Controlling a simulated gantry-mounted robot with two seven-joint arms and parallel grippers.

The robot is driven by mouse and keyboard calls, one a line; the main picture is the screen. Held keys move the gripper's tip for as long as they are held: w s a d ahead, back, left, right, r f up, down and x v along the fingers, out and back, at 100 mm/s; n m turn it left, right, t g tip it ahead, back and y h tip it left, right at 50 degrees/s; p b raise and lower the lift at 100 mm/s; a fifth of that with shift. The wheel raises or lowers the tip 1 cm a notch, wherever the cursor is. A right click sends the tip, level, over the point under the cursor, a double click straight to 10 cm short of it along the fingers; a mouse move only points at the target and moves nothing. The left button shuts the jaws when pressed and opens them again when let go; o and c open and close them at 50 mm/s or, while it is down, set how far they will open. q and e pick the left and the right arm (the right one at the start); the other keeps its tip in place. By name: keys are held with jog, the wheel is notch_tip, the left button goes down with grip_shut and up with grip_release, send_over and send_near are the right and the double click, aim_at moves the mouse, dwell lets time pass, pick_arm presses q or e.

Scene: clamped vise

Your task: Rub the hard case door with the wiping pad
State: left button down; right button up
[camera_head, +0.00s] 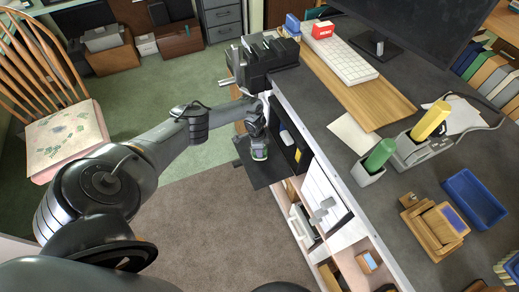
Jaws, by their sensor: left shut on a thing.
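My left arm reaches in from the left. Its gripper (257,140) points down, shut on a small pad with green and pale parts, the wiping pad (259,153). The hard case door (270,175) is a dark flat panel, folded down and open at the front of the desk. The pad is over the door's upper part; I cannot tell whether it touches. The gripper and pad hide part of the door. My right gripper is not in view.
A black vise (262,62) is clamped at the desk corner above the gripper. Open shelves with small items (305,225) lie below the case. The desk top (345,165) carries a keyboard, a monitor, green and yellow cylinders and a blue tray (473,198). A wooden chair (55,130) stands left.

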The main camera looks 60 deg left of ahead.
pick_arm(q)
jog(key=shift+w+r+p, duration=0.1)
jog(key=shift+r+p, duration=2.4)
jog(key=shift+r, duration=0.4)
jog(key=shift+r, duration=0.1)
jog(key=shift+r+p, duration=1.45)
